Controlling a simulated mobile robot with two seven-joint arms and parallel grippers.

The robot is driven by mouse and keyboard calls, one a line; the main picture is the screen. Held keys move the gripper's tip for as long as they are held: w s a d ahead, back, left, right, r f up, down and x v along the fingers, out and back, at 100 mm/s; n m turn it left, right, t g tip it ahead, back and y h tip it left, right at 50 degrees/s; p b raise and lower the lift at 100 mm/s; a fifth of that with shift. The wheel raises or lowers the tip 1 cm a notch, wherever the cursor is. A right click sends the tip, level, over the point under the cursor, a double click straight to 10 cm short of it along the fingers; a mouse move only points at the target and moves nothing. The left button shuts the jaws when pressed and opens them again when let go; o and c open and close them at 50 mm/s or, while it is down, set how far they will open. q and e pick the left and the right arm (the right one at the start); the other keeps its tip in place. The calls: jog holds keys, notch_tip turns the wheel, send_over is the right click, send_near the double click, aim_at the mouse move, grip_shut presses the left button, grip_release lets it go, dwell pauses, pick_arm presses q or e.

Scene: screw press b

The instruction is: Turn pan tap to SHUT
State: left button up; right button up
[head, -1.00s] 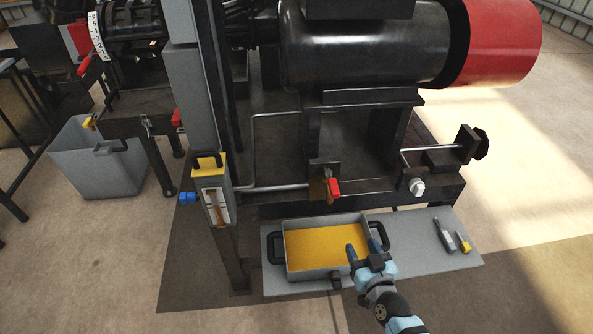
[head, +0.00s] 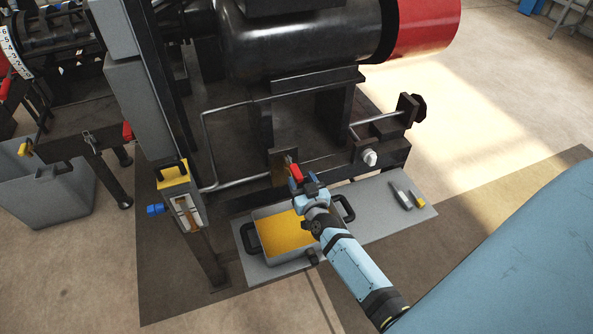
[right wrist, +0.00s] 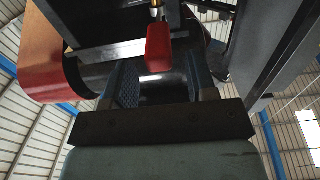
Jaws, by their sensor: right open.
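The pan tap's red handle (head: 296,172) sits on the front of the press frame, above the pan. In the right wrist view the red handle (right wrist: 158,47) hangs from a brass stem, between and just beyond the fingers. My right gripper (head: 304,181) is at the handle, open, with a finger on each side of its lower end in the picture. In the right wrist view the gripper (right wrist: 160,88) shows a gap around the handle; I cannot tell whether either finger touches it. The pan (head: 283,234) holds yellow oil and stands below. My left gripper is out of view.
The pan rests on a grey shelf (head: 375,205) with small tools (head: 401,195) at its right. A white knob (head: 369,157) is right of the tap. A yellow-topped gauge box (head: 173,178) and blue tap (head: 155,209) are at left. The black press body (head: 300,45) stands above.

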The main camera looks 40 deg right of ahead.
aim_at(294, 168)
jog(key=shift+x, duration=1.9)
grip_shut()
